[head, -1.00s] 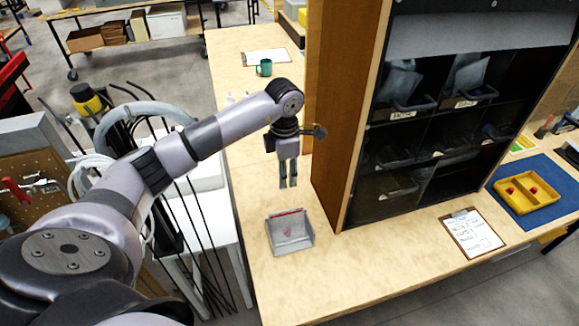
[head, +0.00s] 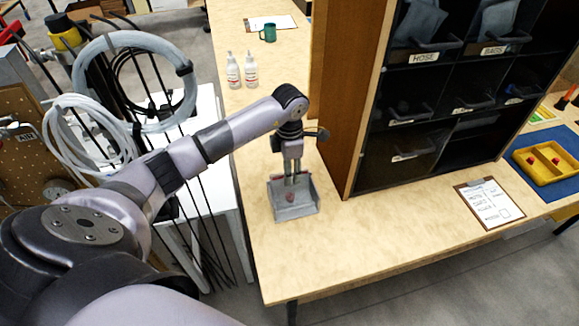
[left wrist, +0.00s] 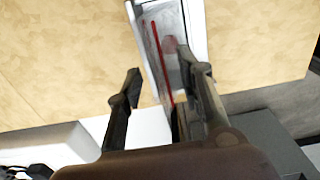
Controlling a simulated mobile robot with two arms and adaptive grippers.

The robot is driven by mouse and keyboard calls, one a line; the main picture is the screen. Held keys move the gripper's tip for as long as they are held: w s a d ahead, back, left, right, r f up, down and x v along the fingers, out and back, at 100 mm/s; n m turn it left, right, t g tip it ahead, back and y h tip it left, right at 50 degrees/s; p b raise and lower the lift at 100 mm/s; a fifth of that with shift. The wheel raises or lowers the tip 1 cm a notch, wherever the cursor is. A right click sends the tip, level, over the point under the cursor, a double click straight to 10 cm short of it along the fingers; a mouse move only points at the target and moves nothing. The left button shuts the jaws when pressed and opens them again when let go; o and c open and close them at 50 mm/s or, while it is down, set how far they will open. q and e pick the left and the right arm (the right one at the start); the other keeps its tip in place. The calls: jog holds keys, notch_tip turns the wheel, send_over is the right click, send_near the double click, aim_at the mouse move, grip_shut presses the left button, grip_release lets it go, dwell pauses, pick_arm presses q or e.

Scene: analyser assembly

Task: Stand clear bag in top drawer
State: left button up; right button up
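A clear bag with a red strip and a red mark (head: 290,197) lies in a small grey open-topped tray (head: 296,213) on the wooden bench. In the left wrist view the bag's red strip (left wrist: 161,62) runs lengthwise inside the tray (left wrist: 196,20). My left gripper (head: 290,180) points down over the tray, its fingertips low by the bag. In the left wrist view my left gripper (left wrist: 160,65) has its fingers apart, with the strip seen between them; contact cannot be told. Top-row drawers labelled HOSE (head: 424,57) and BAGS (head: 494,50) hold grey bag-like items. My right gripper is out of view.
The dark drawer cabinet's wooden side (head: 335,95) rises just right of my left gripper. Two white bottles (head: 242,70) and a green mug (head: 268,33) stand farther back. A clipboard (head: 489,203) and a yellow tray (head: 547,162) lie right. The bench front is clear.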

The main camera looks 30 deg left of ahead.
pick_arm(q)
jog(key=shift+c, duration=0.5)
grip_shut()
jog(key=shift+r, duration=0.1)
dwell(0.3)
notch_tip(320, 180, up, 11)
jog(key=p, duration=0.7)
dwell(1.2)
